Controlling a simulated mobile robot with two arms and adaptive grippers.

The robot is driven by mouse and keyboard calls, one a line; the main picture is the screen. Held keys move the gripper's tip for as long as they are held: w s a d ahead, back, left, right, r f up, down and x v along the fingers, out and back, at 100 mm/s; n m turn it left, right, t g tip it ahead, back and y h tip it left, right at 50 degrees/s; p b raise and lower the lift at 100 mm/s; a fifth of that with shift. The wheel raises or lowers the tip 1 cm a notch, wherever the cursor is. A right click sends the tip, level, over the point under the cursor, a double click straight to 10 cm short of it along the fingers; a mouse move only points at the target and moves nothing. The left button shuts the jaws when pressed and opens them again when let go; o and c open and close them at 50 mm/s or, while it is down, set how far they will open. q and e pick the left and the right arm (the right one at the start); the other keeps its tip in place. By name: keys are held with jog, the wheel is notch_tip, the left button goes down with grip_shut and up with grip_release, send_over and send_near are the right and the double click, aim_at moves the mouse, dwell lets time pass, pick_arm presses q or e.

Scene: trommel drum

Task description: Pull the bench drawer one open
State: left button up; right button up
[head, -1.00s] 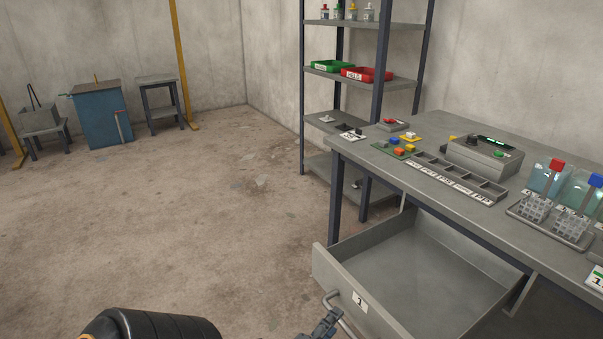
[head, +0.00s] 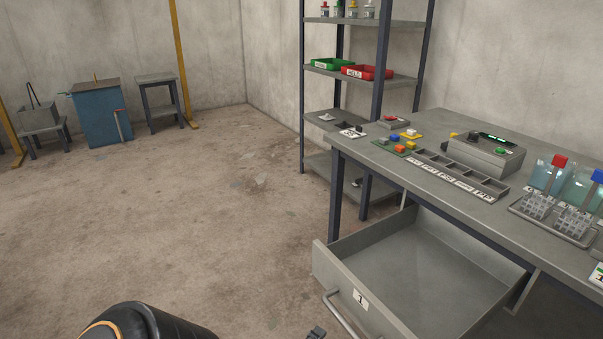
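Bench drawer one (head: 330,268), a grey metal drawer labelled "1", stands pulled well out from under the grey bench (head: 470,195). Its inside is empty where I can see it. Its bar handle (head: 338,315) is on the front face, and nothing covers its visible part. A small dark tip of one gripper (head: 317,333) shows at the bottom edge, left of the handle and apart from it. I cannot tell its opening. A black arm link of mine is at the bottom left. My other gripper is not in view.
The bench top holds a sorting tray (head: 458,176), a grey device (head: 485,155) and racks (head: 555,218). A shelf unit (head: 380,75) with green and red bins stands behind. A blue cabinet (head: 101,115) is far left. The floor left of the drawer is clear.

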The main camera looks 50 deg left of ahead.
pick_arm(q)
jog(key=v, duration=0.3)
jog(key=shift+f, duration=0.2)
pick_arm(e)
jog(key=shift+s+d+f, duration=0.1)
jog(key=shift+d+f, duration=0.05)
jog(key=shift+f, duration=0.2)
pick_arm(q)
jog(key=shift+p, duration=0.4)
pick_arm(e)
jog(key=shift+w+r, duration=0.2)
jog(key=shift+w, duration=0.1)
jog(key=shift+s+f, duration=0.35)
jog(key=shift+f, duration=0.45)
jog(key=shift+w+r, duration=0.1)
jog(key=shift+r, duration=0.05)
